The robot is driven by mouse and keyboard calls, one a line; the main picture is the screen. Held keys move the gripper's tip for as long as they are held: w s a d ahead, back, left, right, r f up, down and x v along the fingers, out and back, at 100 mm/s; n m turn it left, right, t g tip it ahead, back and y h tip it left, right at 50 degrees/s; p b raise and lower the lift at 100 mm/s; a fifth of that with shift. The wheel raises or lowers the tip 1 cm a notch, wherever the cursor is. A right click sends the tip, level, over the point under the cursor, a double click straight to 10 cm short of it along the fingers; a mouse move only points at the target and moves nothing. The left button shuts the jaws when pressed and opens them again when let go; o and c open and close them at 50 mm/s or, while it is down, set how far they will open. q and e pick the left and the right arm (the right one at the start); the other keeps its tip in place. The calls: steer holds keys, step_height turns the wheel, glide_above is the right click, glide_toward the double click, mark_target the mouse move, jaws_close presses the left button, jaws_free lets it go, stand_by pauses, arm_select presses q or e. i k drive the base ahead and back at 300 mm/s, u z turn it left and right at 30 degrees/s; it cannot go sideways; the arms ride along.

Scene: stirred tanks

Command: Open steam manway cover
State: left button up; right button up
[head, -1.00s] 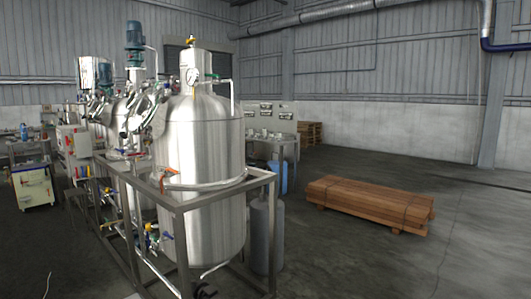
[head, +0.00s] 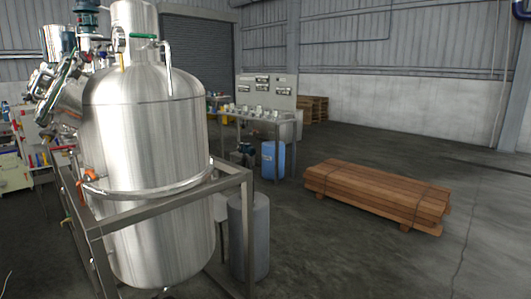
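A large steel tank (head: 150,150) stands upright in a metal frame (head: 205,205) at the left of the head view. Behind its left side, shiny metal fittings and clamps (head: 52,88) show, partly hidden by the tank. I cannot tell whether the steam manway cover is among them. A green-handled valve (head: 143,37) sits at the top of the tank beside a bent pipe. Neither of my grippers is in view.
A stack of wooden planks (head: 378,192) lies on the floor at the right. A grey cylinder (head: 248,235) stands beside the frame. A blue container (head: 272,160) stands near a bench with a panel (head: 265,92). The floor at front right is clear.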

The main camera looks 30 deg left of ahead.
mark_target(48, 79)
steer(key=i, duration=2.45)
steer(key=u, duration=3.05)
